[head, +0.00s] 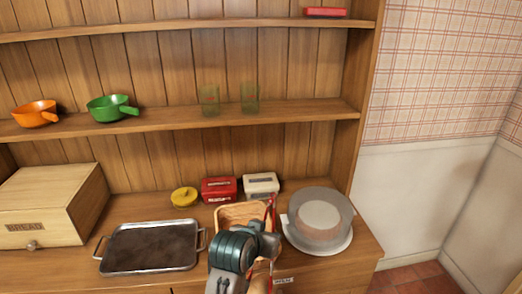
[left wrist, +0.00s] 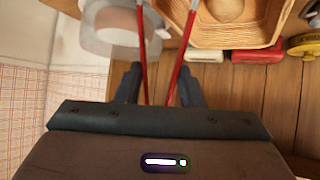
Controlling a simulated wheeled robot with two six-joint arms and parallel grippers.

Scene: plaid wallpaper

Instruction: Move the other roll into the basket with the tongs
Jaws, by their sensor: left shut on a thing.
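My left gripper (head: 270,242) is shut on the red tongs (head: 271,208), over the front right of the basket. In the left wrist view its fingers (left wrist: 160,88) grip the two red tong arms (left wrist: 181,58), which spread toward the top edge; their tips are out of that view. The wooden basket (head: 228,211) stands on the counter, partly hidden by my arm; it also shows in the left wrist view (left wrist: 262,42). A round tan shape, perhaps a roll (left wrist: 228,8), shows inside it. A small brown patch below my gripper in the head view is unclear. My right gripper is out of view.
An empty dark tray (head: 150,247) lies left of the basket. A clear-domed cake stand (head: 335,214) is close on the right. Red (head: 219,190) and cream (head: 261,185) boxes and a yellow pot (head: 184,197) stand behind. A bread box (head: 50,205) is far left.

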